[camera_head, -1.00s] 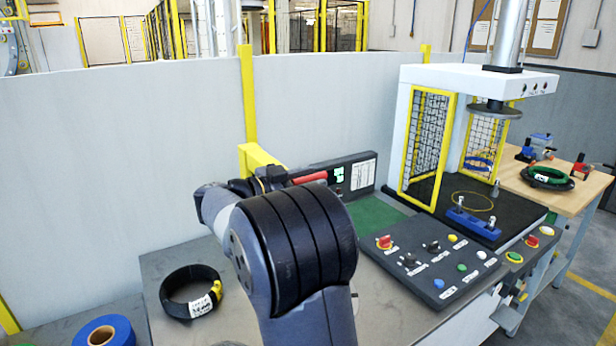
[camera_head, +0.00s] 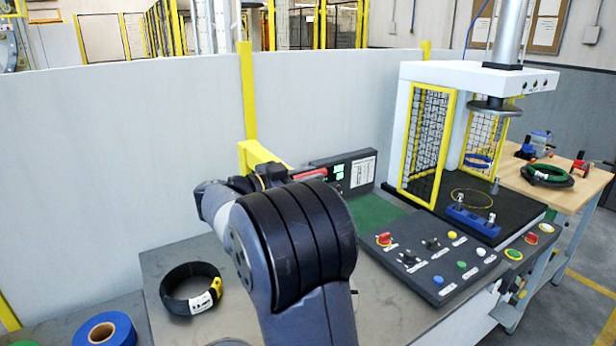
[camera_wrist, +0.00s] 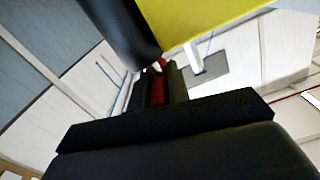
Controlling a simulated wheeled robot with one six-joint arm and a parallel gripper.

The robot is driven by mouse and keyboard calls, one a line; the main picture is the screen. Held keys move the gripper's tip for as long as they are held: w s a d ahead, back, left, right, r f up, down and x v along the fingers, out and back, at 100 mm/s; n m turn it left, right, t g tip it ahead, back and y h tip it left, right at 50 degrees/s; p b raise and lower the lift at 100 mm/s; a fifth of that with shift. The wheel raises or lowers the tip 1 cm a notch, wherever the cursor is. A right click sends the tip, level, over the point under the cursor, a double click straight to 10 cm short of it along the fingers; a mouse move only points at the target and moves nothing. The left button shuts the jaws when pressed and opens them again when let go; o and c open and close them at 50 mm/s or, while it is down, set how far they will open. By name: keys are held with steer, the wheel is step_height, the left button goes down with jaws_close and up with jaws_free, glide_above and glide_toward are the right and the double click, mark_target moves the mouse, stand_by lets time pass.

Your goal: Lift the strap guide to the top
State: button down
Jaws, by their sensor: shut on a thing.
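A red handle (camera_head: 311,174), which I take to be part of the strap guide, shows just beyond my arm in the head view, beside a yellow bracket (camera_head: 258,155). In the wrist view the red piece (camera_wrist: 157,90) sits between the dark fingers of my gripper (camera_wrist: 159,84), which is shut on it. A large yellow part (camera_wrist: 200,18) and a dark rounded part (camera_wrist: 122,30) lie close beyond the fingers.
A black coil (camera_head: 172,303) lies on the metal bench left of my arm, with a blue roll (camera_head: 110,330) nearer. A button panel (camera_head: 435,260) and a caged press (camera_head: 428,150) stand to the right. A pale partition (camera_head: 130,150) rises behind.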

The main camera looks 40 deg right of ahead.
steer(key=shift+r, duration=0.1)
step_height(320, 180, up, 22)
steer(key=p, duration=0.4)
steer(key=shift+r, duration=0.35)
steer(key=c, duration=1.8)
jaws_free()
steer(key=o, duration=0.4)
steer(key=shift+f, duration=0.2)
steer(key=shift+o, duration=0.2)
steer(key=shift+a, duration=0.1)
steer(key=a+b, duration=0.2)
steer(key=a, duration=0.8)
steer(key=shift+w+a, duration=0.3)
steer(key=shift+a, duration=0.05)
